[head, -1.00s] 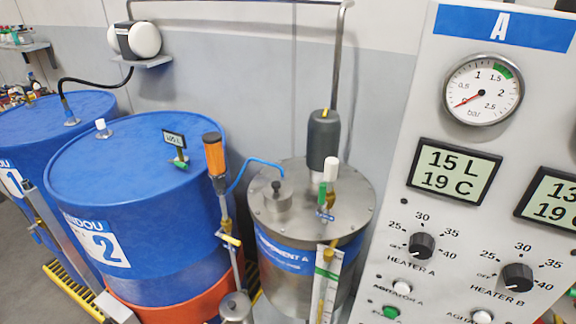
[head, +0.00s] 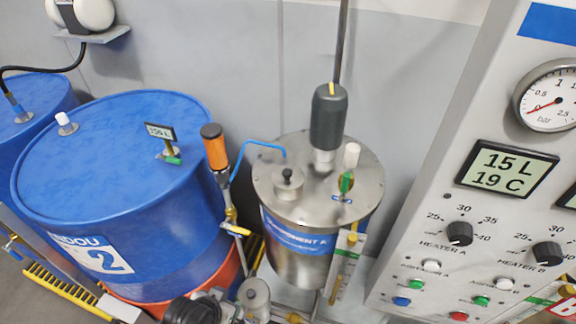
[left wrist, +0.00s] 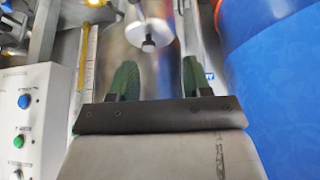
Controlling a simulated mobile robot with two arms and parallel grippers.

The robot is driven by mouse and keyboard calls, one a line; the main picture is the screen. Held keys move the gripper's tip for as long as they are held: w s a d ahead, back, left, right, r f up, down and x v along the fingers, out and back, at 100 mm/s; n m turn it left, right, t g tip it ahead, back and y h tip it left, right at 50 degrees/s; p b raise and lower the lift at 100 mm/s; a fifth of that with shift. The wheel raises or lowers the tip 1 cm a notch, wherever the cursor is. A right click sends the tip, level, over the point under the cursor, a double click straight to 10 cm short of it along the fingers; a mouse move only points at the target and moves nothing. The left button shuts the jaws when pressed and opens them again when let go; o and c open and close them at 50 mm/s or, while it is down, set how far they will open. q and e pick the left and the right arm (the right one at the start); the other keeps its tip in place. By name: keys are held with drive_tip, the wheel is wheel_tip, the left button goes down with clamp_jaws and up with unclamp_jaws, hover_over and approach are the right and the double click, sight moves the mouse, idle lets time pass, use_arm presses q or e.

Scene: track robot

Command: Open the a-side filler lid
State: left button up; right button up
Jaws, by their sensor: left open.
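The a-side tank (head: 300,262) is a steel cylinder with a blue "COMPONENT A" label and a flat round top (head: 318,205). On the left of that top sits the filler lid (head: 288,186), a small round steel lid with a dark knob, seated flat and closed. My right gripper is not in view.
A dark grey motor (head: 328,118) and a white-capped fitting (head: 351,156) stand on the tank top. A blue hose (head: 258,145) reaches its left side.

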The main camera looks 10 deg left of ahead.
use_arm(q)
drive_tip(key=w+d+r+m+t+h, duration=0.2)
drive_tip(key=w+d+r+t+h, duration=0.25)
drive_tip(key=w+r, duration=0.7)
drive_tip(key=m+t+h+p, duration=0.1)
drive_tip(key=m+t+h, duration=0.1)
drive_tip(key=t+h, duration=0.25)
approach(284, 174)
drive_tip(key=shift+y, duration=0.4)
drive_tip(key=p+x, duration=0.1)
drive_tip(key=x, duration=0.3)
drive_tip(key=p+x, duration=0.1)
drive_tip(key=x, duration=0.4)
drive_tip(key=shift+w+d+r, duration=0.15)
drive_tip(key=shift+d+r, duration=0.1)
drive_tip(key=shift+d, duration=0.15)
drive_tip(key=shift+p+x, duration=0.35)
drive_tip(key=shift+x, duration=0.4)
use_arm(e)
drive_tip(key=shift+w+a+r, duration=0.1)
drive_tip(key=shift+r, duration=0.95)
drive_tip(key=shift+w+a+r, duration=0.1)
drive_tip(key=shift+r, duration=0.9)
use_arm(q)
drive_tip(key=shift+f, duration=0.1)
drive_tip(key=shift+c, duration=0.2)
clamp_jaws()
